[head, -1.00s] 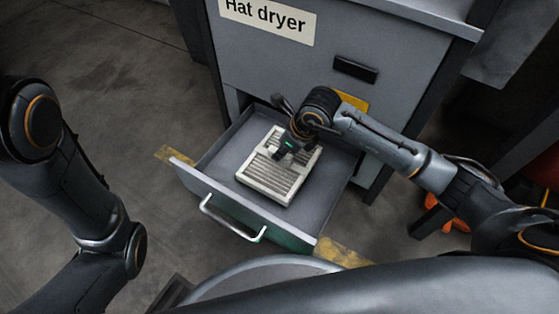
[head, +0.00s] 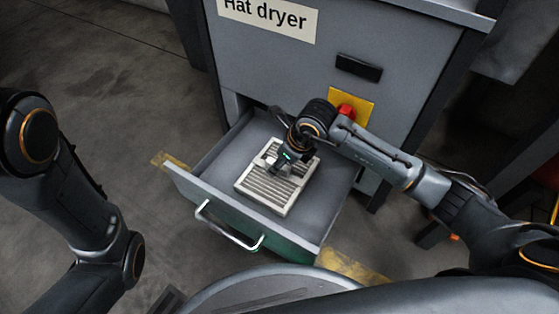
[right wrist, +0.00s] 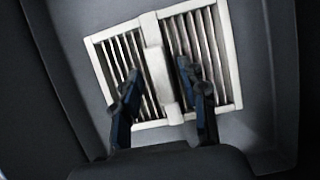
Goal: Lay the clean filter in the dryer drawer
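The filter (head: 267,190), a pale square frame with grey slats and a raised middle bar, lies inside the pulled-out dryer drawer (head: 217,180). It appears flat on the drawer floor, with bare floor around it. My right gripper (head: 279,167) is over the filter and hides part of it. In the right wrist view, its two fingers stand on either side of the filter's middle bar (right wrist: 157,75), with a visible gap to the bar on each side. The gripper is open. My left arm shows at the left, but its gripper is out of view.
The hat dryer cabinet (head: 300,75) stands behind the drawer, with a black handle (head: 358,67) and a red button (head: 346,111) on a yellow plate. The drawer's front handle (head: 228,228) faces me. Open concrete floor lies to the left.

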